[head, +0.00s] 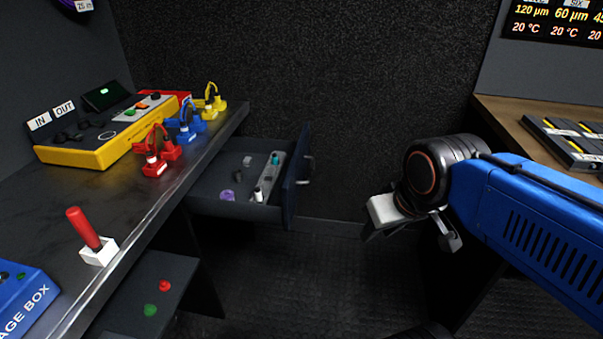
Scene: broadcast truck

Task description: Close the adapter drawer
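The adapter drawer (238,208) is pulled out from under the left counter, toward the middle of the aisle. Its dark front panel (291,185) faces right and has a grey handle (309,170). Inside lie a purple ring-like piece (227,195), a grey strip (270,177) with small adapters on it, and a few small grey parts. My gripper (408,238) is to the right of the drawer front, apart from it, at the end of my blue arm. Its fingers are partly hidden and seen at an angle, with a gap visible between them.
The left counter (150,208) holds a yellow IN/OUT box (95,155), red, blue and yellow connectors, and a red-handled lever (85,230). A panel with red and green buttons (155,290) sits below. A wooden desk (500,110) stands right. Floor between is clear.

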